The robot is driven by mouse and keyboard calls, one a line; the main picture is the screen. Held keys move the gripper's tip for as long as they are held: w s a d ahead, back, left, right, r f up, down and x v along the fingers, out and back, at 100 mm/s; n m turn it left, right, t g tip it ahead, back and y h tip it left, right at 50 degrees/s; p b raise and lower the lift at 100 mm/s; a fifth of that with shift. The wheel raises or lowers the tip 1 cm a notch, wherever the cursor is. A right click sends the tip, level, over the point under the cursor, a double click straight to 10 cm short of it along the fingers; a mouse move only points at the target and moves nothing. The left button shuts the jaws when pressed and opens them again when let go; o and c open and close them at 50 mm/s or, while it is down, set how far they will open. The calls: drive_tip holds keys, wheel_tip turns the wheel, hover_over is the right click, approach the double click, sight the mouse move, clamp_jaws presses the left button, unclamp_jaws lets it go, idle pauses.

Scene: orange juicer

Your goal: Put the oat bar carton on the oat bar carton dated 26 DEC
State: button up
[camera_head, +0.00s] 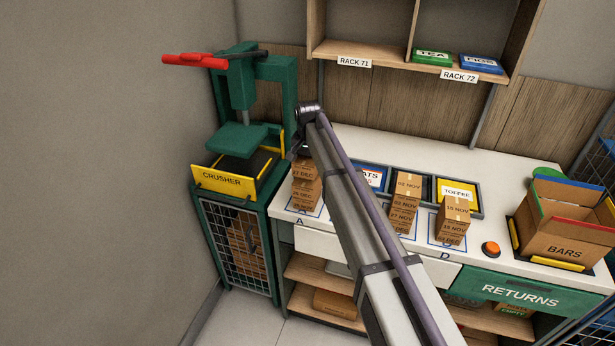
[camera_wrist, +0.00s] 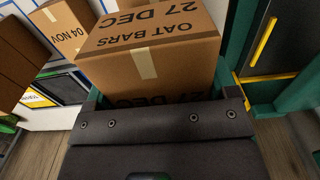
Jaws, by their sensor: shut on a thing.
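My gripper (camera_wrist: 162,92) is shut on an oat bar carton (camera_wrist: 150,55) in the wrist view. This brown carton has a pale tape strip and reads OAT BARS 27 DEC, with its near face label upside down. In the head view my arm hides most of the gripper, which is above spot A. A stack of brown cartons (camera_head: 305,190) stands there, its top label looking like 27 DEC. I cannot tell how far the held carton is from those below. I cannot read a 26 DEC label on any carton; some labels are small or hidden by my arm.
Carton stacks stand at C (camera_head: 404,205) and D (camera_head: 454,215); my arm covers spot B. The green crusher (camera_head: 240,140) is left of the bench. A 04 NOV carton (camera_wrist: 68,30) is close by in the wrist view.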

wheel_tip(320, 180, down, 4)
drive_tip(key=b, duration=0.3)
drive_tip(key=shift+r, duration=0.1)
drive_tip(key=shift+r+p, duration=0.3)
drive_tip(key=shift+p, duration=0.05)
drive_tip(key=shift+c, duration=0.5)
drive_tip(key=shift+f, duration=0.25)
drive_tip(key=o, duration=1)
drive_tip(key=shift+r, duration=0.1)
wheel_tip(320, 180, up, 13)
drive_tip(key=p, duration=1.2)
drive_tip(key=shift+f, duration=0.35)
